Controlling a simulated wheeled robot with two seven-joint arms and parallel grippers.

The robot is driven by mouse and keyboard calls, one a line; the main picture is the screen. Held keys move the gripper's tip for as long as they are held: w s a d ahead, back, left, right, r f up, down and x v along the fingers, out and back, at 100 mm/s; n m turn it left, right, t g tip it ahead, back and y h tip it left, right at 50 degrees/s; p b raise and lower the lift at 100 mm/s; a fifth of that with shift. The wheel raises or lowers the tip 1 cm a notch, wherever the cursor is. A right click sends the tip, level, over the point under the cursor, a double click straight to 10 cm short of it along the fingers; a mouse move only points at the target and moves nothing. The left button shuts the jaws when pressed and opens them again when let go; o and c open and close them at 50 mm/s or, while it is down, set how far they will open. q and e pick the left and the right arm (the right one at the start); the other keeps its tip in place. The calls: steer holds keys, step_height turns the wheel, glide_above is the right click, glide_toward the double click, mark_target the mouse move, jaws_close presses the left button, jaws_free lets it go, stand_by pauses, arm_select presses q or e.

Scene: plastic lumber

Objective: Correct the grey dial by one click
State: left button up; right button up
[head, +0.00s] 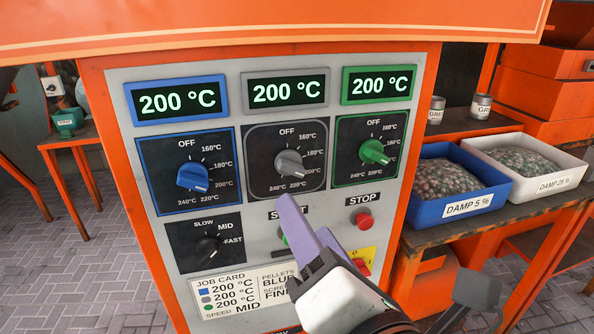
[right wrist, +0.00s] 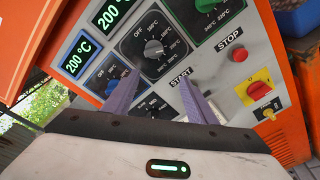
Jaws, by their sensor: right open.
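The grey dial (head: 289,163) is in the middle of three temperature dials on the upright panel (head: 235,225). The grey-framed display (head: 286,92) above it reads 200 °C; I cannot clearly read the knob's exact pointing. My right gripper (head: 308,220) has purple fingers and is open and empty. It is below the grey dial in the head view, in front of the START button, which it partly hides. In the right wrist view the grey dial (right wrist: 153,48) shows above and between the fingertips (right wrist: 155,87), apart from them. My left gripper is not in view.
The blue dial (head: 192,177) and green dial (head: 374,152) flank the grey one; both their displays read 200 °C. A black speed dial (head: 210,247), red STOP button (head: 362,219) and job card (head: 238,293), listing grey 200 °C, are lower. Pellet bins (head: 407,212) stand right.

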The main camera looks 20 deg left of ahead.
mark_target(294, 169)
steer(key=w+a+n, duration=0.1)
steer(key=w, duration=0.1)
steer(key=w+a+r+n+p, duration=0.1)
steer(key=w+a, duration=0.1)
steer(key=w, duration=0.1)
steer(key=w+a+r+n+t, duration=0.1)
steer(key=w, duration=0.2)
steer(key=shift+a+r+n, duration=0.2)
steer(key=shift+n, duration=0.2)
steer(key=shift+c, duration=0.3)
steer(key=c, duration=1)
